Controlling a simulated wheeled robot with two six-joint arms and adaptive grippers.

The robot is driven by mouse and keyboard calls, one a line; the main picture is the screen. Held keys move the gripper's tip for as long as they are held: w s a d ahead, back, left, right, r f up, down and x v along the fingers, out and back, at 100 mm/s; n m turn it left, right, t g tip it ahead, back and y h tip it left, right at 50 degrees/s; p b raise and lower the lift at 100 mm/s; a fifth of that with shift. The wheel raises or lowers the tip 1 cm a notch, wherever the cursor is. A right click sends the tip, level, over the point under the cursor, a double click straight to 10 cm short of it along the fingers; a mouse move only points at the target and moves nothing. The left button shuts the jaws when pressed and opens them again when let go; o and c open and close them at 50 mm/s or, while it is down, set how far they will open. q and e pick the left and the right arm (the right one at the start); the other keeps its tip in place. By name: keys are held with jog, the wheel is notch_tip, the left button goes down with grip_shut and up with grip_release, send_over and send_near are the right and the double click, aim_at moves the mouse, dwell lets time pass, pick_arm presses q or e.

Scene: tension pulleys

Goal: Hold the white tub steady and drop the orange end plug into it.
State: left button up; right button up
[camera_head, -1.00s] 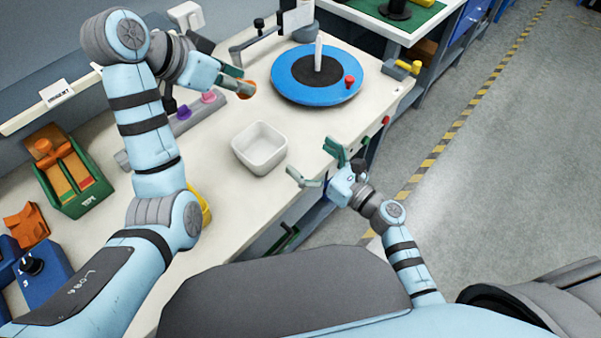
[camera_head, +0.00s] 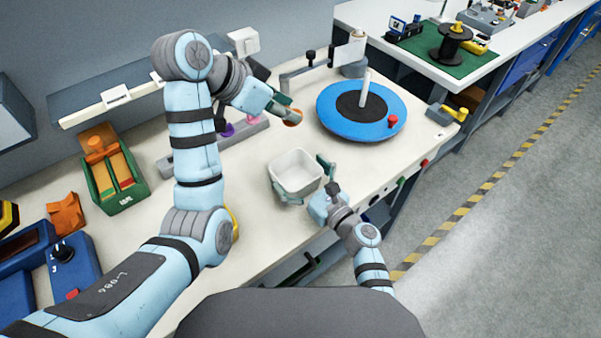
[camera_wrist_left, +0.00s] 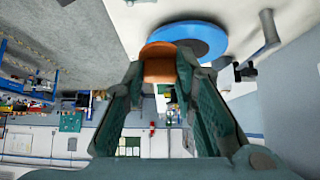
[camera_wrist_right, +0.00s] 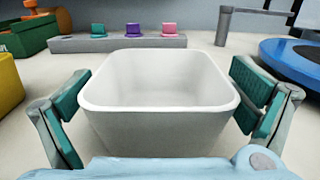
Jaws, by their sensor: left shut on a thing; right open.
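The white tub (camera_head: 296,172) stands upright and empty on the workbench in the head view. It also fills the middle of the right wrist view (camera_wrist_right: 158,125). My right gripper (camera_head: 305,180) is open, with one finger on each side of the tub; in the right wrist view a gap shows beside the fingers, and I cannot tell if either touches. My left gripper (camera_head: 287,113) is shut on the orange end plug (camera_head: 293,118), holding it above the bench beyond the tub. The plug also shows between the fingertips in the left wrist view (camera_wrist_left: 159,62).
A blue round turntable (camera_head: 340,128) with an upright post stands right of the plug. A grey rack (camera_head: 242,136) with coloured plugs lies behind the tub. A green box (camera_head: 117,183) sits at the left. The bench in front of the tub is clear.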

jog(key=shift+c, duration=0.2)
jog(key=c, duration=0.9)
pick_arm(q)
notch_tip(320, 180, down, 12)
jog(key=shift+r, duration=0.2)
dwell(0.4)
jog(key=o, duration=0.8)
jog(key=shift+o, duration=0.2)
jog(key=shift+r, duration=0.1)
pick_arm(e)
jog(key=shift+s, duration=0.1)
pick_arm(q)
jog(key=v, duration=0.7)
jog(key=shift+a, duration=0.2)
pick_arm(e)
jog(key=o, duration=0.9)
